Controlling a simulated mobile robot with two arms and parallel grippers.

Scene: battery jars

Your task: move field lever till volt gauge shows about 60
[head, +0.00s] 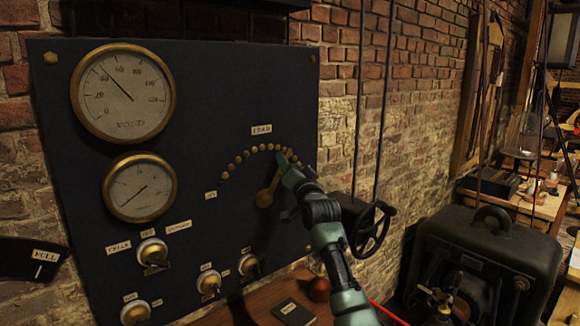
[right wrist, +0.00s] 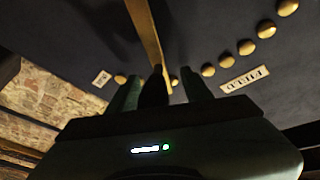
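The volt gauge (head: 123,92) is the upper brass-rimmed dial on the dark panel. Its needle points up and left, short of the 60 mark, at roughly 40. The brass field lever (head: 267,194) slants up and right from its pivot, below the arc of brass studs. My right gripper (head: 285,160) is at the lever's upper end and hides it in the head view. In the right wrist view, the lever (right wrist: 149,35) runs down to a dark handle (right wrist: 154,88) between my two fingers. The fingers are apart, with a gap beside the handle. My left gripper is out of view.
A second brass gauge (head: 140,187) and several brass knobs sit lower on the panel (head: 210,110). A black handwheel (head: 371,230) is right of my forearm. A dark machine (head: 485,260) stands at lower right.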

